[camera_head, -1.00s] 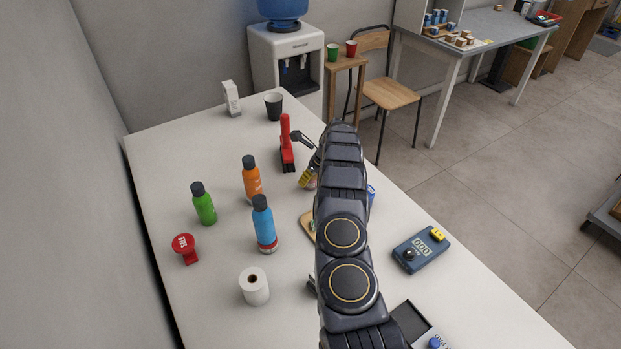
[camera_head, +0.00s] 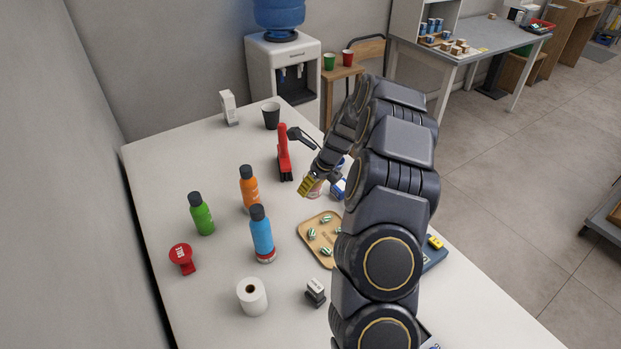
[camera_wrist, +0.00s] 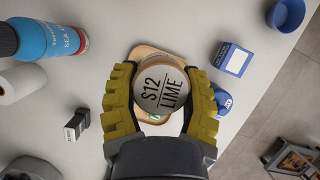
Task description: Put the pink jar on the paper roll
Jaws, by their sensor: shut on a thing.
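My gripper (camera_head: 308,187) is shut on a jar (camera_wrist: 163,90), its yellow ribbed fingers on both sides of it. In the head view only a small pinkish part of the jar (camera_head: 314,189) shows beside the fingers. It is over the far part of the table; its height above the surface is hard to tell. The white paper roll (camera_head: 252,297) stands upright near the front left of the table, clear on top. It is partly in the wrist view (camera_wrist: 18,84) at the left edge.
A wooden tray (camera_head: 309,234) with small striped things lies in the middle. A black stamp (camera_head: 315,293) stands right of the roll. A red brush (camera_head: 283,155) stands farther back.

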